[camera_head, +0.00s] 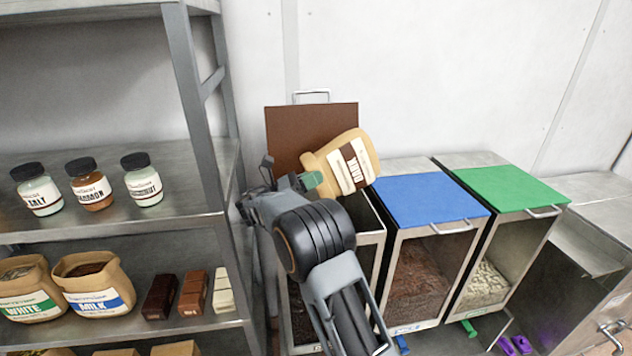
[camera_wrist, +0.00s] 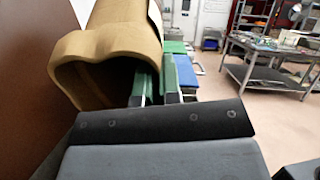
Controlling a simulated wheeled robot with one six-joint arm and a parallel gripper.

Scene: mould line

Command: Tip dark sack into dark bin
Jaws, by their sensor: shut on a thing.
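The dark sack (camera_head: 352,168), tan with a brown and white label, is held tipped over above the dark bin (camera_head: 371,235). Its label reads upside down. My gripper (camera_head: 312,181) is shut on the sack near its mouth end. In the wrist view, the sack (camera_wrist: 112,42) lies left of my green-padded fingers (camera_wrist: 168,80), its mouth turned toward the camera. The inside of the mouth looks shadowed, and I see no contents or falling pieces. The bin's brown lid (camera_head: 300,125) stands open behind the sack. My arm and the sack hide much of the bin.
The bin with the blue lid (camera_head: 421,198) and the bin with the green lid (camera_head: 508,187) stand to the right, both closed. A metal shelf (camera_head: 190,227) at left carries jars, the white sack (camera_head: 30,290), the milk sack (camera_head: 92,284) and bars. A wall is close behind.

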